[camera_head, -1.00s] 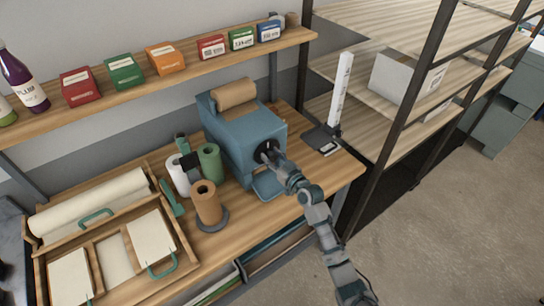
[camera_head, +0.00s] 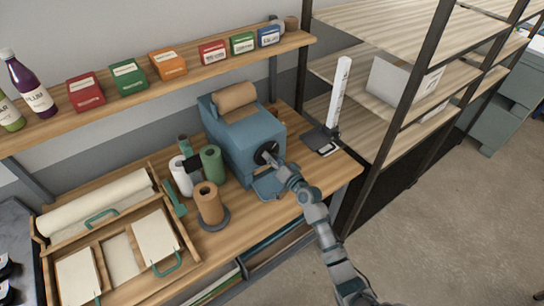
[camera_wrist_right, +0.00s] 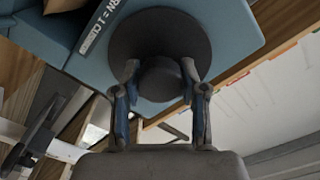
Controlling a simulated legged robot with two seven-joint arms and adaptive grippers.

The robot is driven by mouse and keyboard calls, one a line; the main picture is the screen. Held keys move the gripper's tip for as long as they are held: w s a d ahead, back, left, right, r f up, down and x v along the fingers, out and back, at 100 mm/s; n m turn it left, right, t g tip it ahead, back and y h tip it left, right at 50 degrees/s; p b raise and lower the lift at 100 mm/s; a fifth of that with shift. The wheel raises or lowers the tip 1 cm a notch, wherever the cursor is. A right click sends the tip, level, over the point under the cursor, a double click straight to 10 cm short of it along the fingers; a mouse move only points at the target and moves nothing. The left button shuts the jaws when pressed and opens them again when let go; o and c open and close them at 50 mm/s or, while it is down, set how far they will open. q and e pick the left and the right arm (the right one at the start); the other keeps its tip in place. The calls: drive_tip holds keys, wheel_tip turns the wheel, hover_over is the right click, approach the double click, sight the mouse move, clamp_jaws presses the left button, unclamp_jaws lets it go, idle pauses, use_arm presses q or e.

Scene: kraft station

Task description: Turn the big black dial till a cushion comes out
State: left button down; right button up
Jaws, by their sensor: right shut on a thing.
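The blue machine (camera_head: 250,140) stands on the wooden bench with a brown paper roll (camera_head: 235,97) on top. Its big black dial (camera_head: 262,151) is on the side facing my right arm. In the right wrist view the round dial (camera_wrist_right: 160,22) has a dark knob (camera_wrist_right: 160,80) at its centre. My right gripper (camera_head: 270,158) is shut on this knob, one finger on each side, as the right wrist view (camera_wrist_right: 161,84) shows. It partly hides the dial in the head view. A blue tray (camera_head: 268,186) sits low on the machine. My left gripper is out of view.
Green (camera_head: 211,164), white (camera_head: 181,177) and brown (camera_head: 209,203) rolls stand left of the machine. A wooden organizer (camera_head: 184,238) lies further left. A white upright ruler (camera_head: 342,95) stands at the right. A shelf (camera_head: 190,78) with boxes runs above.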

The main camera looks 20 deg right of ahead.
drive_tip(key=m, duration=0.2)
drive_tip(key=m+p, duration=0.1)
drive_tip(key=m, duration=0.2)
drive_tip(key=shift+d+r+m+p, duration=0.2)
drive_tip(key=shift+r+m+p, duration=0.1)
drive_tip(key=shift+p, duration=0.1)
drive_tip(key=m, duration=0.2)
drive_tip(key=m+p, duration=0.1)
drive_tip(key=m, duration=0.2)
drive_tip(key=shift+f+m+p, duration=0.25)
drive_tip(key=shift+m+p, duration=0.05)
drive_tip(key=shift+p, duration=0.05)
drive_tip(key=o, duration=1.1)
drive_tip(key=shift+w+f, duration=0.25)
drive_tip(key=shift+f, duration=0.05)
drive_tip(key=v, duration=1.2)
drive_tip(key=shift+d, duration=0.1)
